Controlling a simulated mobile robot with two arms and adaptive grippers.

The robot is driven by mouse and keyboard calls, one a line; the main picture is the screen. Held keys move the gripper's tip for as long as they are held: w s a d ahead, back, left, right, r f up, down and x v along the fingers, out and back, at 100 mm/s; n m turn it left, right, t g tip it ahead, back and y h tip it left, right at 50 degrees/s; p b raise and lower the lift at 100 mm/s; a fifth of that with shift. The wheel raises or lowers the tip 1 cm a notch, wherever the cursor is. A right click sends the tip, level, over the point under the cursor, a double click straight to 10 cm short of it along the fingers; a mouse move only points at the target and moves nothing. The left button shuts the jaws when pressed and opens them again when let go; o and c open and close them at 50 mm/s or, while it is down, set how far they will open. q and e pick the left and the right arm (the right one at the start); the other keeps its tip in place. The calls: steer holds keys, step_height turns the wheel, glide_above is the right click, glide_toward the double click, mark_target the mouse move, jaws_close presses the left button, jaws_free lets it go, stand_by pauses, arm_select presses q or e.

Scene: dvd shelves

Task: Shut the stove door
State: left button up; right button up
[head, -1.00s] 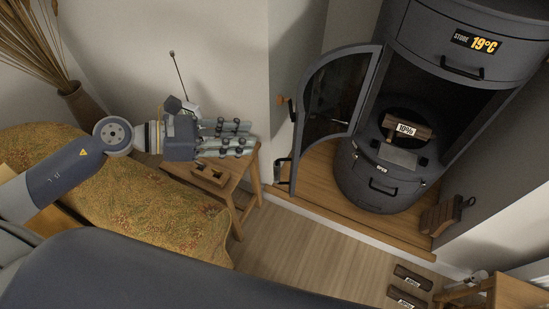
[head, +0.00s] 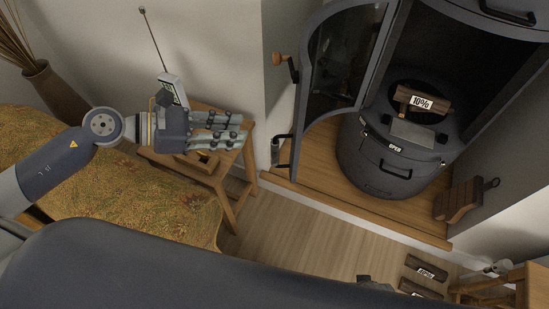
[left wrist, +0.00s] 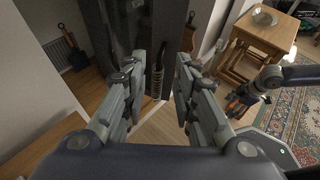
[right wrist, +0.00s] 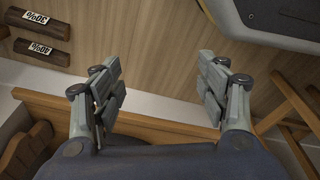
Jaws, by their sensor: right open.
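The dark grey stove (head: 388,190) stands on a wooden platform in the head view. Its curved glass door (head: 312,85) hangs open, swung out to the left. The door's upright handle (head: 274,150) is at its lower left edge. My left gripper (head: 240,132) is left of the handle and apart from it in the picture. In the left wrist view the left fingers (left wrist: 160,80) are spread, with the dark door and its coiled handle (left wrist: 157,75) beyond the gap. My right gripper (right wrist: 160,75) is open and empty above the floor in the right wrist view.
A small wooden table (head: 215,172) stands below my left gripper, with a radio (head: 172,88) close by. The draped patterned cover (head: 110,190) is left of it. Logs with percent labels (head: 425,270) lie at lower right.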

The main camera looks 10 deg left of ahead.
arm_select(q)
steer(key=b, duration=0.5)
glide_toward(275, 150)
steer(key=a, duration=0.1)
steer(key=x, duration=0.7)
steer(key=f+x, duration=0.1)
steer(key=x, duration=0.3)
steer(key=shift+w, duration=0.35)
arm_select(e)
steer(key=w+r, duration=0.2)
steer(key=shift+w+a, duration=0.2)
steer(key=shift+w, duration=0.2)
arm_select(q)
steer(key=shift+a, duration=0.1)
jaws_close()
arm_select(e)
steer(key=shift+w, duration=0.1)
